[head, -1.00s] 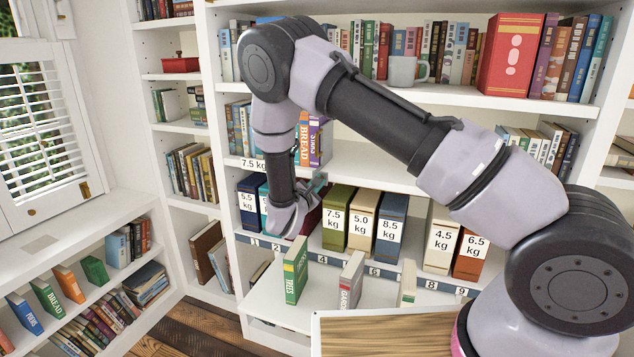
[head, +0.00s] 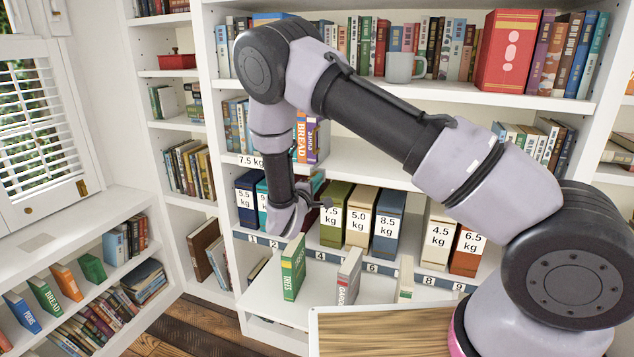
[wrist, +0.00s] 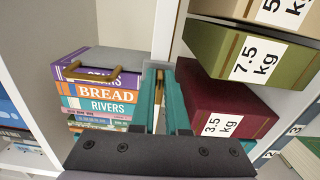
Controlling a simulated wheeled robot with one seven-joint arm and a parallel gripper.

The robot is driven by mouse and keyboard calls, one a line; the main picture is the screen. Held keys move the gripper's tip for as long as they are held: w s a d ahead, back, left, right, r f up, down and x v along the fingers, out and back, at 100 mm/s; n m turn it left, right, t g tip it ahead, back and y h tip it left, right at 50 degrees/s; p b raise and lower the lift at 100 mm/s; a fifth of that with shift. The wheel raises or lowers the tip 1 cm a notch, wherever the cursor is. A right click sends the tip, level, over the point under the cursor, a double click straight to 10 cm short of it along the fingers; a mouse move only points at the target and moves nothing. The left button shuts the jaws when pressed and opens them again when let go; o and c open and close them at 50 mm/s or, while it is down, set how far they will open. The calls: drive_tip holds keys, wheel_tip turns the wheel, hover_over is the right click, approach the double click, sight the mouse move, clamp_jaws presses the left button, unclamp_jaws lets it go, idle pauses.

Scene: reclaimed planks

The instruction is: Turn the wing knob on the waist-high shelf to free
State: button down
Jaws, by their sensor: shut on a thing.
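My gripper (head: 317,184) reaches to the front of the waist-high shelf, just above the row of weight-marked boxes. In the wrist view its two teal fingers (wrist: 160,72) are closed together on a small brass-coloured piece, which I take to be the wing knob (wrist: 159,76). The knob sits at the front edge of a white shelf board (wrist: 166,36). Most of the knob is hidden between the fingers, so its angle is hard to tell. No "free" marking can be read. In the head view the knob cannot be made out beside my wrist.
A dark red 3.5 kg box (wrist: 225,108) and a green 7.5 kg box (wrist: 245,55) stand close to the fingers. Books marked Bread (wrist: 105,93) and a grey block with a brown handle (wrist: 105,66) are opposite. Below, a green book (head: 292,268) stands on a white ledge.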

drive_tip(key=shift+f+m, duration=0.1)
drive_tip(key=shift+m, duration=0.3)
drive_tip(key=c, duration=0.9)
unclamp_jaws()
drive_tip(key=v, duration=1.1)
